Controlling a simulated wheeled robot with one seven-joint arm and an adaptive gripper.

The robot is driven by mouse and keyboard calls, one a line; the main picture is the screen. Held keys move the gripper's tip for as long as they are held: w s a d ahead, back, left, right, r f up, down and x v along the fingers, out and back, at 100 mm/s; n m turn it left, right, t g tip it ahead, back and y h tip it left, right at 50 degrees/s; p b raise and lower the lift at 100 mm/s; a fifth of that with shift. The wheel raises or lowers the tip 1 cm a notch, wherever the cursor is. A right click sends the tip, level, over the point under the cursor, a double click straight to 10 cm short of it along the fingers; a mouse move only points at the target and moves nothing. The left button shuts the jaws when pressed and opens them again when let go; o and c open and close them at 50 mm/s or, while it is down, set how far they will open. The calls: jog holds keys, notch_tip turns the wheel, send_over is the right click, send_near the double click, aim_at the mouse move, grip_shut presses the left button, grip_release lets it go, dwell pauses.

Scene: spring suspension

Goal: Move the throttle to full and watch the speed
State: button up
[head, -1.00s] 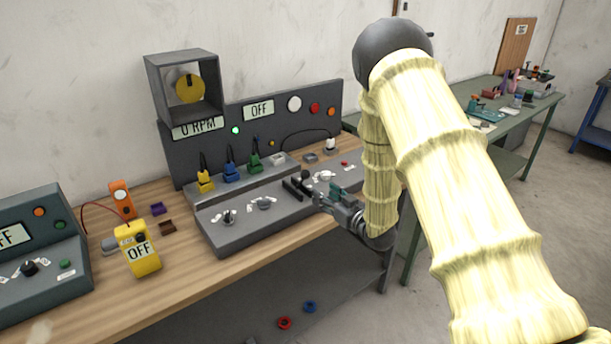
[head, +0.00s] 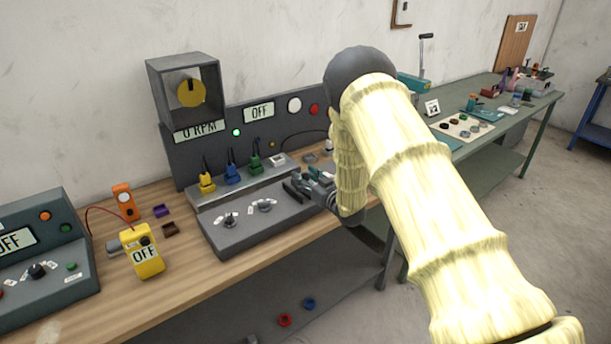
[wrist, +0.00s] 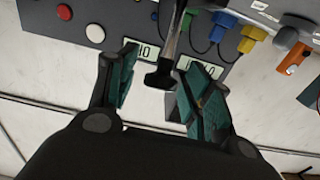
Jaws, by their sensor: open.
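The grey console (head: 235,238) stands on the wooden bench, with small knobs and labels on its sloped face. The speed display (head: 200,131) reads 0 RPM. The other display (head: 259,113) reads OFF. A yellow disc (head: 191,93) sits in the box above.
Yellow, blue and green plugs (head: 231,175) with cables stand behind the knobs. A yellow meter (head: 146,255) reading OFF and an orange device (head: 125,203) are at left. A green table (head: 455,150) with small items stands at right.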

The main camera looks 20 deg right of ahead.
jog(key=shift+w, duration=0.1)
grip_shut()
